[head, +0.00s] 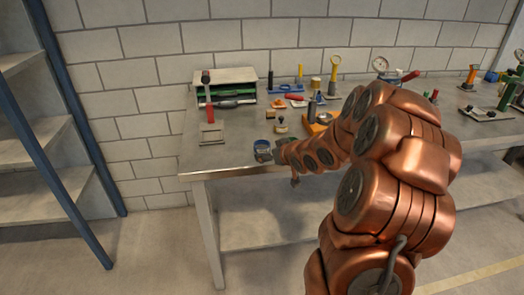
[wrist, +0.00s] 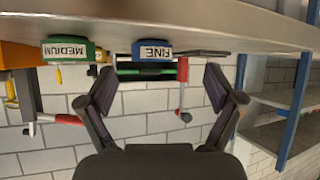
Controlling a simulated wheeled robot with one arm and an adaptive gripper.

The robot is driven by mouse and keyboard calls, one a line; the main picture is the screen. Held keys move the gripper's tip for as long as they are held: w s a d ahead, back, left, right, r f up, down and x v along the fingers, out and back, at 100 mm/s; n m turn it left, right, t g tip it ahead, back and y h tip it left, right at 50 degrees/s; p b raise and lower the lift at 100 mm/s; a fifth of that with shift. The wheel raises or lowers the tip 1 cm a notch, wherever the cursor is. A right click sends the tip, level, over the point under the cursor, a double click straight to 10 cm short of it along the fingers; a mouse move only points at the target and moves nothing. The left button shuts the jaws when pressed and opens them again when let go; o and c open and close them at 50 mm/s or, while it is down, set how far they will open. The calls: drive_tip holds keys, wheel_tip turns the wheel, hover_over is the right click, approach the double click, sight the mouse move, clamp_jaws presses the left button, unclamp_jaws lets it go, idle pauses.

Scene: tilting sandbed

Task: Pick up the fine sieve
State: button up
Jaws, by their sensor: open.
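The fine sieve (wrist: 153,50) is a blue, low, round piece with a white FINE label. It stands on the workbench top (wrist: 160,30), which shows at the top of the upside-down wrist view. In the head view a small blue rim (head: 263,143), apparently this sieve, shows at the bench's front left, partly hidden by the end of my arm. My gripper (wrist: 158,82) is open and empty. Its two fingers are spread either side of the sieve's column in the wrist view, and the sieve appears ahead of the fingertips, apart from them.
A green sieve labelled MEDIUM (wrist: 68,50) stands beside the fine one. A rack with green and black items (head: 232,97) and a red-handled tool on a stand (head: 208,95) are at the back left. Shelving (head: 45,150) stands left of the bench. Several tools crowd the bench's middle.

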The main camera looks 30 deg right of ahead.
sight(258, 144)
drive_tip(key=shift+w+d+f+t+y, duration=0.1)
drive_tip(key=shift+w+d+t+y, duration=0.15)
drive_tip(key=shift+d+t, duration=0.25)
drive_tip(key=shift+w+d+f+t+y, duration=0.15)
drive_tip(key=shift+w+d+t, duration=0.2)
drive_tip(key=shift+d, duration=0.25)
drive_tip(key=shift+x, duration=1.15)
drive_tip(key=w, duration=0.1)
drive_tip(key=w+p, duration=0.1)
drive_tip(key=w, duration=0.1)
drive_tip(key=shift+w+a+f, duration=0.2)
drive_tip(key=shift+a+f, duration=0.05)
drive_tip(key=shift+a, duration=0.05)
drive_tip(key=shift+p+x, duration=0.35)
drive_tip(key=shift+x, duration=0.55)
drive_tip(key=c, duration=1.2)
